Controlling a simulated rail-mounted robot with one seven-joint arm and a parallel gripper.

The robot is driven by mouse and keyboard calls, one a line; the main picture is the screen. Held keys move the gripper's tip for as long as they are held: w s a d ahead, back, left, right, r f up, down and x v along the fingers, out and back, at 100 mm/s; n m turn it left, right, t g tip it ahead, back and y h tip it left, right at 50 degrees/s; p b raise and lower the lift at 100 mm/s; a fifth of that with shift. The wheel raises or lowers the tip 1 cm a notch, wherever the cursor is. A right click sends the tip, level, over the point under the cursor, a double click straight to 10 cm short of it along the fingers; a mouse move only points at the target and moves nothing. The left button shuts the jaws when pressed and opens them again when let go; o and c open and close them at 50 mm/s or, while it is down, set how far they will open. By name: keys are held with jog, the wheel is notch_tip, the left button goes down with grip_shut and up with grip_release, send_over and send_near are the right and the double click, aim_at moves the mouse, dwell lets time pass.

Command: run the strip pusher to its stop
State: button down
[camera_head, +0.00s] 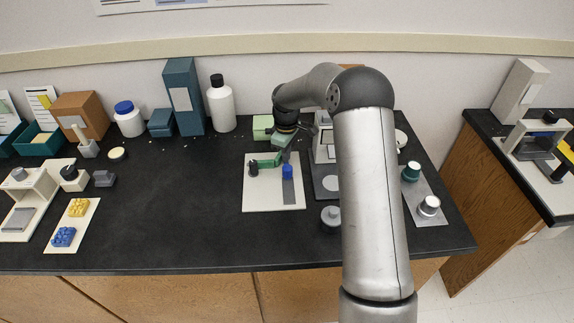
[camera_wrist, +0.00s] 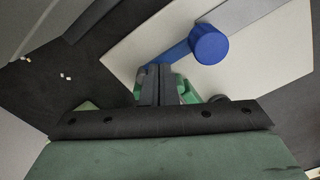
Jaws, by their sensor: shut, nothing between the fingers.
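The strip pusher (camera_head: 287,172) is a blue block with a round upright knob, on a grey strip (camera_head: 289,195) fixed to a white board. In the wrist view its blue knob (camera_wrist: 208,46) stands just right of my fingertips, with a flat blue part extending toward them. The grey strip (camera_wrist: 250,14) runs away beyond the knob. My gripper (camera_head: 285,157) is shut and empty, low at the board's far edge, behind the pusher. In the wrist view the closed fingers (camera_wrist: 160,70) end close to the blue part; I cannot tell whether they touch.
A green part (camera_head: 265,161) with a dark post stands left of the pusher, partly behind my fingers in the wrist view. A grey-based press (camera_head: 324,150) stands close on the right, partly hidden by my arm. The white board's front (camera_head: 262,204) is bare.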

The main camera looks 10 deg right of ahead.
jog(key=b, duration=0.2)
send_over(288, 185)
jog(key=shift+w+d, duration=0.1)
jog(key=shift+w, duration=0.7)
notch_tip(288, 185, up, 7)
jog(key=p, duration=0.5)
dwell(2.5)
dwell(0.4)
jog(key=s+r+m, duration=0.3)
jog(key=s+r, duration=0.2)
jog(key=s, duration=0.4)
jog(key=s+r+m, duration=0.2)
jog(key=s+r, duration=0.3)
jog(key=s, duration=0.3)
jog(key=s+m, duration=0.5)
jog(key=s, duration=1)
jog(key=shift+d+r+t, duration=0.3)
jog(key=shift+d+r, duration=0.05)
jog(key=shift+d, duration=0.1)
